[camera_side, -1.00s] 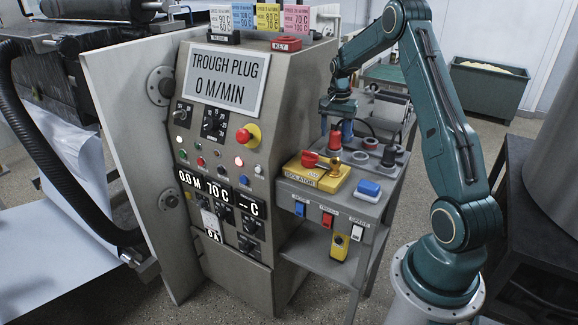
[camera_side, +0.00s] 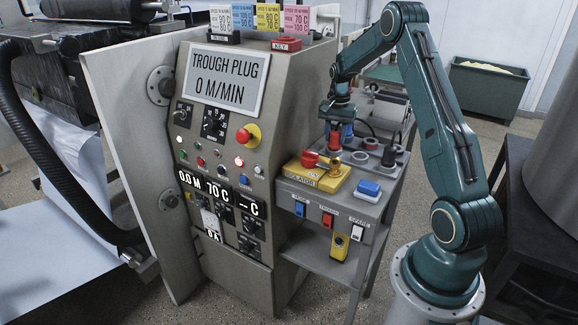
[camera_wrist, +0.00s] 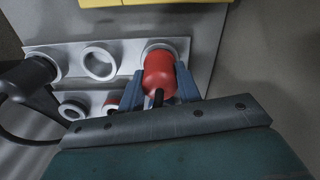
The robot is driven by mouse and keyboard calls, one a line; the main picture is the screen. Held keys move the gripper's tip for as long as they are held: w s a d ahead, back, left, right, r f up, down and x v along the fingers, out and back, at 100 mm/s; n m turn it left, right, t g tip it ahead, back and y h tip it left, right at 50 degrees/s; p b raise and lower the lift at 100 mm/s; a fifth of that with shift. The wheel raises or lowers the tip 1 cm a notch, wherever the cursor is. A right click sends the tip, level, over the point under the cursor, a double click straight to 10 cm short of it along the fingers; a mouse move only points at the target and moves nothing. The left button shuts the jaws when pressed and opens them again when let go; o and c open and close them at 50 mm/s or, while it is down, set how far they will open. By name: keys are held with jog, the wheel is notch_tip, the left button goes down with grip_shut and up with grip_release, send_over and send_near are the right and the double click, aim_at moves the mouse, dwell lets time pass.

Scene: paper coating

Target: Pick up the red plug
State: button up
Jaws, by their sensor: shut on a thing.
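The red plug (camera_wrist: 158,75) is in the wrist view, between the two blue-grey fingers of my gripper (camera_wrist: 161,84). Its far end sits at a light ring-shaped socket on the grey panel. A black cable comes from its near end. In the side view the red plug (camera_side: 334,139) is upright on the grey side stand, with my gripper (camera_side: 335,127) right over it, fingers down around its upper part. My gripper is shut on the red plug. From these views I cannot tell how deep the plug sits in the socket.
A black plug (camera_wrist: 35,75) with a cable is left of an empty ring socket (camera_wrist: 100,63). The yellow isolator box (camera_side: 318,176) with a red handle stands close in front of the plug. The control cabinet (camera_side: 240,130) rises to the left.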

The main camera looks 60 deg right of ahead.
aim_at(336, 132)
jog(key=shift+r, duration=0.15)
notch_tip(336, 132, up, 20)
dwell(0.8)
jog(key=shift+d+f, duration=0.1)
jog(key=shift+f, duration=0.1)
dwell(0.3)
jog(key=s+d+f, duration=0.9)
jog(key=d+f, duration=0.1)
jog(key=shift+f, duration=0.25)
jog(key=shift+a+f, duration=0.1)
jog(key=shift+f, duration=0.05)
jog(key=shift+f, duration=2.75)
jog(key=shift+f, duration=1.6)
